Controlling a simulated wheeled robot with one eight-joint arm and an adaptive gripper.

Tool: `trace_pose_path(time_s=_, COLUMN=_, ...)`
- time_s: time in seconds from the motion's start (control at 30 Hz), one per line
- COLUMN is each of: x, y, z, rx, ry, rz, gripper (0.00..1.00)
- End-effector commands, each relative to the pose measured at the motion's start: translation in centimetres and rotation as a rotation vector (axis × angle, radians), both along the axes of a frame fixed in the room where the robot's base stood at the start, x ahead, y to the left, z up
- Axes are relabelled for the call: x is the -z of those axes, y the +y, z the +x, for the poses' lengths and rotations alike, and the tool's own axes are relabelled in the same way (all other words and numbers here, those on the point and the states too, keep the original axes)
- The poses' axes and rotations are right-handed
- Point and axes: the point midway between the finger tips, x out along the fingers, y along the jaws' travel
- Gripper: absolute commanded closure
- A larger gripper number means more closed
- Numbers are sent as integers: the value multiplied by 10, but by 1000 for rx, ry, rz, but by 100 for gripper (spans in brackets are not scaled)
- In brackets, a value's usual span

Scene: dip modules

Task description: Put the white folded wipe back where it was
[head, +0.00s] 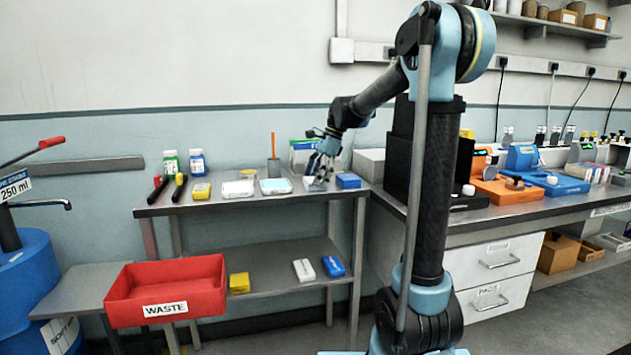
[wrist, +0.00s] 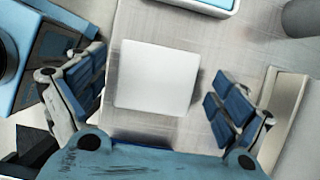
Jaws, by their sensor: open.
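The white folded wipe (wrist: 155,77) lies flat on the metal bench top in the wrist view, as a plain white square. My gripper (wrist: 160,100) is open above it, with one blue-padded finger on each side and a gap to the wipe on both sides. In the head view my gripper (head: 318,181) points down at the right part of the small bench (head: 225,205), just left of a blue folded block (head: 348,181). The wipe is mostly hidden by the fingers there.
A pot (head: 274,167) and a box (head: 301,155) stand behind. The lower shelf (head: 270,254) holds yellow, white and blue blocks beside a red waste bin (head: 165,290).

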Motion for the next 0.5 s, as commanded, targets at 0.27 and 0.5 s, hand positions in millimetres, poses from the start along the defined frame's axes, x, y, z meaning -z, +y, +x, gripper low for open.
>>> trace_pose_path(time_s=0.27, x=-5, y=-1, z=1, rx=0, ry=0, rz=0, gripper=7)
trace_pose_path(time_s=0.5, x=-39, y=-15, z=5, rx=0, ry=0, rz=0, gripper=7)
